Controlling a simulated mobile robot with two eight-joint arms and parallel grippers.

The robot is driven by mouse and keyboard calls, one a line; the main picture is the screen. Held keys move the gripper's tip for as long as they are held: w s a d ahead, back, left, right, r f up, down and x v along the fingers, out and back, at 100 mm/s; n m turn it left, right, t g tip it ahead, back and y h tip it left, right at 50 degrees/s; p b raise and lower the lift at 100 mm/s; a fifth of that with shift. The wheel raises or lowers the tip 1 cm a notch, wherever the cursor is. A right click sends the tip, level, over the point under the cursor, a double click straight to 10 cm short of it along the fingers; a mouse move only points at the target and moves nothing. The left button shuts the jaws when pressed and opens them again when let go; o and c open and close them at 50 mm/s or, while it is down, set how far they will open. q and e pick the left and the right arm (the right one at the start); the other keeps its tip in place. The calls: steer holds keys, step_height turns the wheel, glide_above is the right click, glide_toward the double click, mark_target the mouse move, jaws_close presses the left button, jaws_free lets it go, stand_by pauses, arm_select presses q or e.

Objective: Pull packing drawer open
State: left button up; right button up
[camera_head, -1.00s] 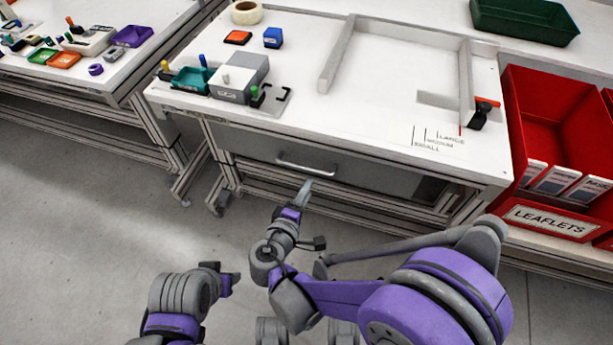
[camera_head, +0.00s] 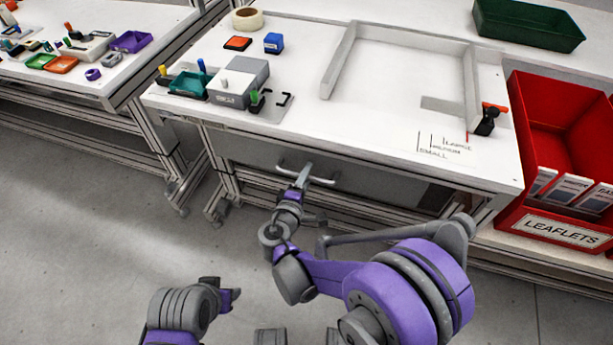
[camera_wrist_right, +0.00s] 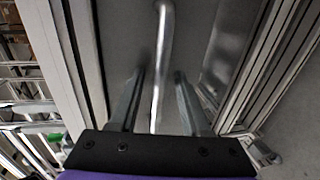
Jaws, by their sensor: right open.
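The packing drawer (camera_head: 375,187) is a grey front under the white packing table. It looks shut, flush beneath the tabletop. Its pale bar handle (camera_head: 322,180) is on the left part of the front. My right gripper (camera_head: 303,174) is at the handle, its fingers overlapping it in the head view. In the right wrist view, the handle bar (camera_wrist_right: 166,40) runs between the two parted fingers of the right gripper (camera_wrist_right: 160,88), with gaps visible on both sides. The end of my left arm (camera_head: 225,295) is low in the head view, away from the drawer; its fingers cannot be made out.
The packing table (camera_head: 300,130) carries a grey box (camera_head: 238,82), a teal tray (camera_head: 188,85) and a raised frame (camera_head: 341,60). A red leaflets bin (camera_head: 555,215) stands at the right. Another table (camera_head: 110,85) is at the left. Floor in front is clear.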

steer(key=shift+c, duration=0.2)
jaws_close()
stand_by(1.3)
